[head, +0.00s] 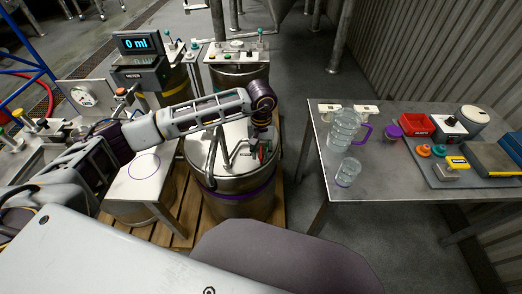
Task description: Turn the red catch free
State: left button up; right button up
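My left arm reaches in from the left over a steel drum (235,200) with a purple band near its middle. My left gripper (262,152) points down over the right part of the drum's lid. A small patch of red (266,156) shows at its fingertips and looks like the red catch. The gripper and wrist cover most of it, so I cannot tell whether the fingers touch it or how it is turned. The fingers are too small and dark to tell open from shut. A bent metal handle (212,155) stands on the lid beside the gripper. My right gripper is out of view.
A steel table (320,180) at the right holds a jug (344,128), a jar (348,172), a red bin (416,125) and a tray of parts. A display reading "0 ml" (139,44) stands behind my arm. Floor is clear between drum and table.

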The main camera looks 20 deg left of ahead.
pick_arm(q)
jog(key=shift+f, duration=0.25)
grip_shut()
